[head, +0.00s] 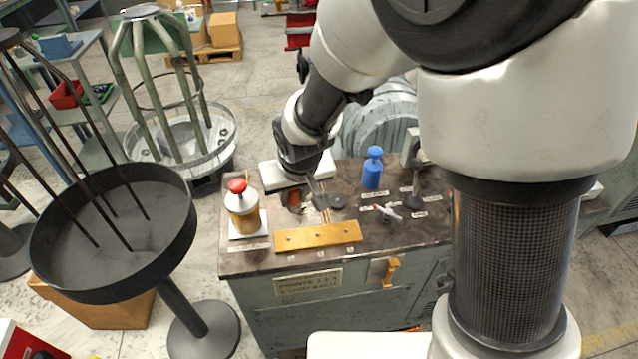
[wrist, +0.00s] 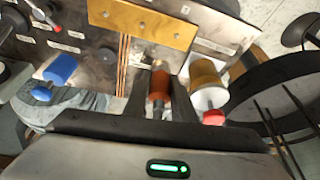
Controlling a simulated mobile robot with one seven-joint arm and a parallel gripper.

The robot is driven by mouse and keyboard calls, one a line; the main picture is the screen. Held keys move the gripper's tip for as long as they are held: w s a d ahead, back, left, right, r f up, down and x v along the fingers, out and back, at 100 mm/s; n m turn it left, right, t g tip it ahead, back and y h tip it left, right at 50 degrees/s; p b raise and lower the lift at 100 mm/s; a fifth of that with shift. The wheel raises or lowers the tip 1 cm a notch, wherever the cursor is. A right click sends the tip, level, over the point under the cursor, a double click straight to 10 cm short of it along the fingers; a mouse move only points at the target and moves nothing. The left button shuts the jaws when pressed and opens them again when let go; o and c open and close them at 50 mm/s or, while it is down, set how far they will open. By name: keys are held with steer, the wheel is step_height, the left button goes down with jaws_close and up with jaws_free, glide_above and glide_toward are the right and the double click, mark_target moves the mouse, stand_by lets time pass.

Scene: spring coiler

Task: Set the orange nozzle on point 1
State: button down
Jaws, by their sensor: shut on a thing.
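My gripper (head: 305,197) is over the bench top, behind the yellow plate. It is shut on the orange nozzle (wrist: 158,86), an orange-brown cylinder held between the two dark fingers in the wrist view. In the head view the nozzle (head: 294,198) is partly hidden by a finger. The yellow plate (head: 318,236) lies along the bench's front edge, with small dark holes and small labels in front of it. It also shows at the top of the wrist view (wrist: 135,22). The labels are too small to read surely, so I cannot tell which spot is point 1.
A yellow bottle with a red knob (head: 242,212) stands left of my gripper on a white pad. A blue bottle (head: 373,168) stands behind right. Thin copper-coloured rods (wrist: 123,60) lie beside the gripper. A red-and-white small tool (head: 387,212) lies right of the plate.

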steer(key=shift+n, duration=0.6)
steer(key=shift+s+a+f+b, duration=0.3)
steer(key=shift+s+f+b, duration=0.15)
steer(key=shift+f+b, duration=0.6)
steer(key=shift+s+a+f+b, duration=0.35)
steer(key=shift+f+b, duration=0.4)
steer(key=shift+f, duration=0.55)
steer(key=shift+s+a+f+b, duration=0.2)
steer(key=shift+s+f+b, duration=0.3)
steer(key=shift+f+b, duration=0.55)
steer(key=shift+f+b, duration=0.45)
steer(key=shift+f, duration=0.3)
steer(key=c, duration=1.4)
jaws_free()
steer(key=w+p+v, duration=0.1)
steer(key=p+v, duration=0.3)
steer(key=v, duration=0.5)
steer(key=w+r+p+v, duration=0.1)
steer(key=p+v, duration=0.4)
steer(key=v, duration=0.5)
steer(key=w+a+p+v, duration=0.1)
steer(key=p+v, duration=0.4)
steer(key=v, duration=0.5)
steer(key=shift+w+r, duration=0.45)
steer(key=shift+r, duration=0.1)
